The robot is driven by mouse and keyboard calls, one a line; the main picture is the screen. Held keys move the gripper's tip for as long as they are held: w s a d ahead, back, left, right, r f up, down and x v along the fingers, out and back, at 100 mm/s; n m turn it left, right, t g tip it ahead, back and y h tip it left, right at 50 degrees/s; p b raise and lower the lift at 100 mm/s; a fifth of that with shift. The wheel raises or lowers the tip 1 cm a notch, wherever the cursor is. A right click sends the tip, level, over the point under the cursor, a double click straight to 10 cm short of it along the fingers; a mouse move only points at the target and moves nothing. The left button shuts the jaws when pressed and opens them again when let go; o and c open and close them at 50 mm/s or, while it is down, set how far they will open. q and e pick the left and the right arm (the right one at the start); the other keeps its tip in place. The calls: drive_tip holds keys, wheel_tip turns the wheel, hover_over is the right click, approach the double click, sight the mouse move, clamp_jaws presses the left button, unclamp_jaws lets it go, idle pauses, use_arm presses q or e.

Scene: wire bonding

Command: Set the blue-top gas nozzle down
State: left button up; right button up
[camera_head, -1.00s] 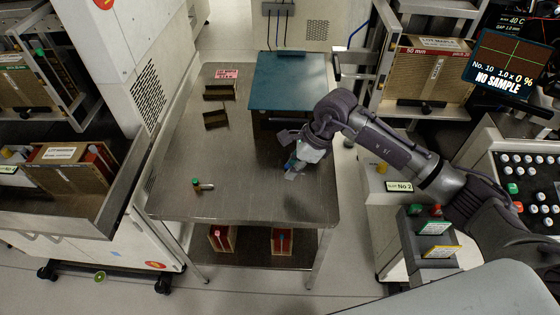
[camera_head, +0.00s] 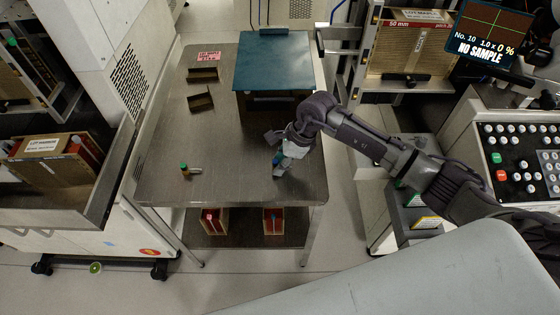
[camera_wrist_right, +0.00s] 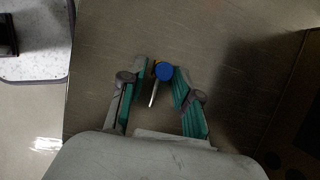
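The blue-top gas nozzle is between the fingertips of my right gripper in the right wrist view, its round blue cap (camera_wrist_right: 164,71) toward the camera and a thin silvery part below it. The teal fingers of my right gripper (camera_wrist_right: 161,74) close in on both sides of it. In the head view my right gripper (camera_head: 280,164) is low over the right front part of the steel table (camera_head: 225,185), with a bit of blue at its tip. Whether the nozzle's lower end touches the table is hidden. My left gripper is out of view.
A green-top nozzle (camera_head: 189,170) stands at the table's front left. Two small brown holders (camera_head: 201,101) and a pink-labelled card (camera_head: 207,57) are farther back. A teal-topped box (camera_head: 274,60) stands behind my gripper. The middle of the table is clear.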

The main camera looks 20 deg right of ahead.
drive_tip(key=shift+r, duration=0.1)
drive_tip(key=shift+d+r, duration=0.1)
drive_tip(key=shift+r, duration=0.1)
drive_tip(key=v, duration=1.1)
drive_tip(key=shift+r+b, duration=0.3)
drive_tip(key=shift+r, duration=0.05)
